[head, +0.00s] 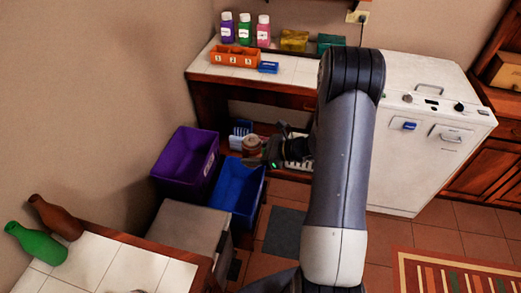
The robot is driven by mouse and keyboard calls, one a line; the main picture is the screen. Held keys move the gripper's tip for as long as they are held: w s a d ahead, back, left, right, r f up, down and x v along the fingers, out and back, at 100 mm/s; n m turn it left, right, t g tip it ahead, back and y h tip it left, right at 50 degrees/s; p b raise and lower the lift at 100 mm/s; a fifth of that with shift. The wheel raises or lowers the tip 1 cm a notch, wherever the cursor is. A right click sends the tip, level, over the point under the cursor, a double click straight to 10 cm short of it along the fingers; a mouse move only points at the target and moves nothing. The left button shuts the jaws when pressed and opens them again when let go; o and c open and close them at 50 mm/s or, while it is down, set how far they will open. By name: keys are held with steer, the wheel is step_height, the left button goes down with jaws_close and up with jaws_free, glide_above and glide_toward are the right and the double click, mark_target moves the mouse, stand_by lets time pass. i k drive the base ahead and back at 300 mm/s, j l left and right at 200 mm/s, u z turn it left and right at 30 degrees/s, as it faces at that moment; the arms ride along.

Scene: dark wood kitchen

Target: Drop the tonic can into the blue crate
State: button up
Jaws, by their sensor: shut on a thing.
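The blue crate (237,192) stands on the floor, open at the top, right of the purple crate. My gripper (257,157) is just above and behind the crate's far edge, in front of the low shelf. It is shut on a small round brownish thing (251,142), which seems to be the tonic can. No label can be read at this size. My arm comes in from the bottom right and hides part of the counter and shelf. The inside of the blue crate looks empty where I can see it.
A purple crate (187,163) stands beside the blue one, and a grey box (187,229) is in front. Above is a tiled counter (220,66) with bottles and an orange tray (234,57). A white dishwasher (425,130) stands at right. Two bottles lie on tiles at lower left.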

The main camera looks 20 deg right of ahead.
mark_target(243, 200)
steer(key=i+l, duration=0.65)
steer(key=l, duration=0.2)
steer(key=l+u, duration=0.1)
steer(key=u, duration=0.35)
steer(key=i+l+u, duration=0.15)
steer(key=u, duration=0.25)
steer(key=l+u, duration=0.15)
steer(key=u, duration=0.3)
